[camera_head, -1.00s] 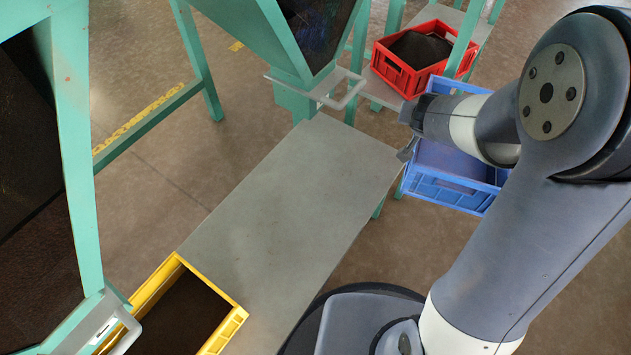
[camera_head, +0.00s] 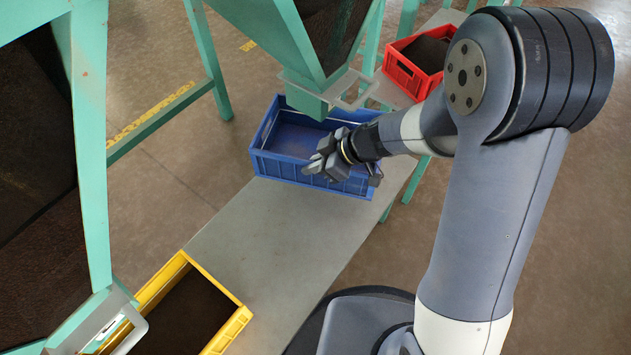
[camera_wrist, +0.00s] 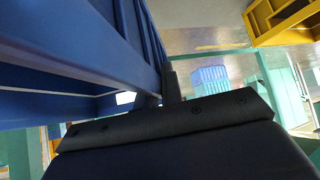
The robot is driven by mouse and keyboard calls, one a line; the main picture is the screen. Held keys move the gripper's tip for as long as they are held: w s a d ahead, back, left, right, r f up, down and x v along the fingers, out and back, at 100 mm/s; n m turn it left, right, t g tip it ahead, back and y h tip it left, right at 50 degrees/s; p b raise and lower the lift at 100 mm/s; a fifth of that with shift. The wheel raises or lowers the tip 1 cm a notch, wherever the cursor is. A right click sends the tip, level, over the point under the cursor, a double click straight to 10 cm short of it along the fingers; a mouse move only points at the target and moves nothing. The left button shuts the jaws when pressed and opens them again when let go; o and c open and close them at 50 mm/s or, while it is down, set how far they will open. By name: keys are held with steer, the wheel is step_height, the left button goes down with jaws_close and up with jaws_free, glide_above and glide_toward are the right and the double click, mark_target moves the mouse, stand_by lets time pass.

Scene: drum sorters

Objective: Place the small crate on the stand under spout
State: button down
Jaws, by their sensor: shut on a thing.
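The small crate is blue (camera_head: 273,163) and looks empty. In the head view it is at the far part of the grey stand (camera_head: 255,235), under the teal hopper's spout (camera_head: 305,100). My gripper (camera_head: 318,165) is shut on its near wall. In the wrist view the blue crate wall (camera_wrist: 75,45) fills the upper left, close to the gripper (camera_wrist: 172,92). Whether the crate's base touches the stand cannot be told.
A yellow crate with dark contents (camera_head: 245,318) sits at the near end of the stand, under another hopper (camera_head: 90,180). A red crate with dark contents (camera_head: 400,72) stands behind on the right. The stand's middle is clear.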

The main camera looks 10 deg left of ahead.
mark_target(314, 188)
step_height(314, 188, down, 10)
steer(key=b, duration=0.6)
steer(key=shift+r, duration=0.15)
steer(key=c, duration=2)
jaws_free()
steer(key=shift+f, duration=0.2)
steer(key=o, duration=0.4)
steer(key=shift+o, duration=0.2)
steer(key=shift+r, duration=0.1)
